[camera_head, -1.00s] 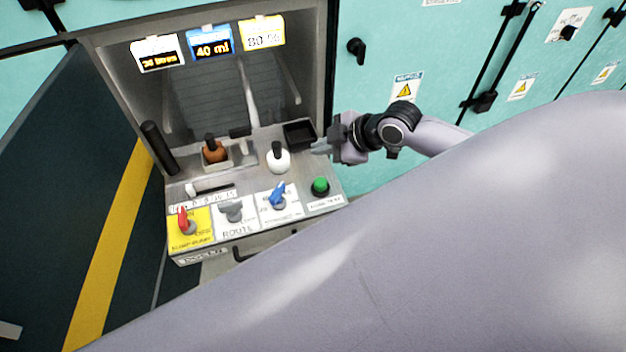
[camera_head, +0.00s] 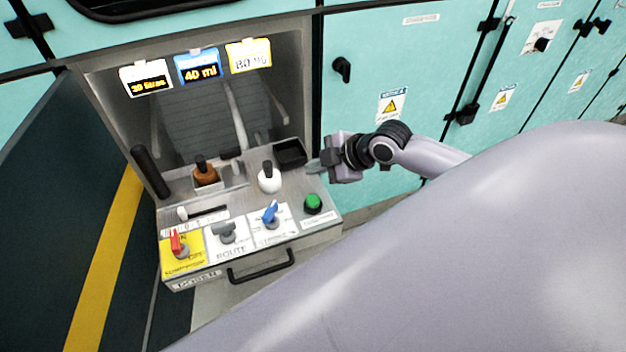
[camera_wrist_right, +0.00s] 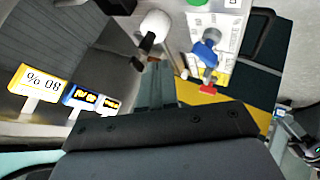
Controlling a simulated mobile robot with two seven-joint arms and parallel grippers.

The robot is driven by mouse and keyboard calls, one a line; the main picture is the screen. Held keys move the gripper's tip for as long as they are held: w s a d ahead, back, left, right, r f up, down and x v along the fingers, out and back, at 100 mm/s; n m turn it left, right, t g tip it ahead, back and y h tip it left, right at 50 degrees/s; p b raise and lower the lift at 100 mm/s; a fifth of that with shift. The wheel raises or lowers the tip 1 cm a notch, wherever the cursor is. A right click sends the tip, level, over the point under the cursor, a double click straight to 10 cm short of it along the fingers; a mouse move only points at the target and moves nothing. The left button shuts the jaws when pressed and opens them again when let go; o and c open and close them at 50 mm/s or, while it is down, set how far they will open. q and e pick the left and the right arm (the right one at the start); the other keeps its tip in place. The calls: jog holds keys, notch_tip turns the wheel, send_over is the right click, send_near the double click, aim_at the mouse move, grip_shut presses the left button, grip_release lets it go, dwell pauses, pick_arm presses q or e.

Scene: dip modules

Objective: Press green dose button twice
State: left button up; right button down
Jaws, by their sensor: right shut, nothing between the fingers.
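The green dose button (camera_head: 313,203) is a round cap in a dark collar at the right front corner of the metal control panel (camera_head: 243,192). In the right wrist view a sliver of green (camera_wrist_right: 197,2) shows at the top edge. My right gripper (camera_head: 316,167) is shut and empty. Its fingers point left over the panel's right edge, behind the button and apart from it in the picture, near the black tray. My left gripper is not in view.
A red switch (camera_head: 176,243), a grey switch (camera_head: 227,232) and a blue switch (camera_head: 270,214) line the panel's front. Behind them stand a white knob (camera_head: 269,178), a brown bottle-like piece (camera_head: 205,175) and a black tray (camera_head: 290,153). Three displays (camera_head: 197,68) hang above. Teal cabinets (camera_head: 400,60) stand behind.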

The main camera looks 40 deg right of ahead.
jog(key=b, duration=0.6)
send_over(317, 201)
notch_tip(317, 201, down, 6)
jog(key=shift+f, duration=0.25)
jog(key=shift+w+f, duration=0.1)
jog(key=shift+f, duration=0.5)
jog(key=shift+f, duration=0.1)
dwell(0.9)
jog(key=shift+f, duration=0.35)
jog(key=shift+f+b, duration=0.65)
dwell(0.6)
jog(key=shift+r, duration=0.1)
jog(key=shift+r+p, duration=0.95)
jog(key=shift+p, duration=0.1)
jog(key=shift+r, duration=0.1)
